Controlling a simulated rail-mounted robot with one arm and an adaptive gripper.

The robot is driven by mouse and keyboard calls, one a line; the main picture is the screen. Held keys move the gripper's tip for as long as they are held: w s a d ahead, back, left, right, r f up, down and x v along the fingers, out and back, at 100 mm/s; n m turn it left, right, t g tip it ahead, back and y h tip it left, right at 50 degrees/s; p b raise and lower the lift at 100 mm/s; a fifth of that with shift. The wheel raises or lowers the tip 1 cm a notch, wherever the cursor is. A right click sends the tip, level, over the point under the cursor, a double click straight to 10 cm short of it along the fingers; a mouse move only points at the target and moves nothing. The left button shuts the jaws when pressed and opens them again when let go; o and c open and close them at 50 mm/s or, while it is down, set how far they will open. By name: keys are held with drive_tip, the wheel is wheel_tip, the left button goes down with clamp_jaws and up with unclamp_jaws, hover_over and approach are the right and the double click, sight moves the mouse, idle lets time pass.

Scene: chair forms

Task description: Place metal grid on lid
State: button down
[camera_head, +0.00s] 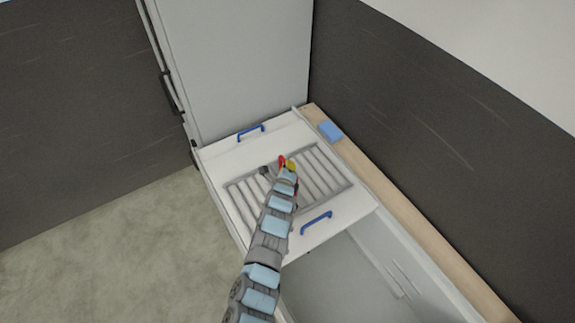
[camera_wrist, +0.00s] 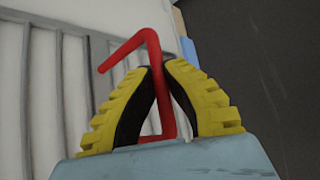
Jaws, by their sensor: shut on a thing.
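The metal grid (camera_head: 318,172), a grey frame with parallel bars, lies over the white lid (camera_head: 225,158), which has a blue handle at each end. I cannot tell whether the grid fully touches the lid. My gripper (camera_head: 287,165) is over the middle of the grid. In the wrist view my gripper (camera_wrist: 160,70), with yellow and black fingers, is shut on a bent red rod (camera_wrist: 151,50). I cannot tell whether the rod joins the grid. Part of the grid (camera_wrist: 60,85) shows left of the fingers; my arm hides its middle in the head view.
An open grey-white bin or tub (camera_head: 365,275) lies in front of the lid. A blue block (camera_head: 330,130) sits on the wooden ledge (camera_head: 430,235) along the dark wall. A tall pale panel (camera_head: 240,60) stands behind the lid. Floor is clear at the left.

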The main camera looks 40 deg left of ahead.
drive_tip(key=c, duration=1.2)
unclamp_jaws()
drive_tip(key=shift+c, duration=0.2)
drive_tip(key=shift+r, duration=0.1)
drive_tip(key=shift+s+r, duration=0.1)
drive_tip(key=b+v, duration=0.2)
drive_tip(key=v, duration=0.9)
drive_tip(key=shift+s+d, duration=0.15)
drive_tip(key=shift+s, duration=0.1)
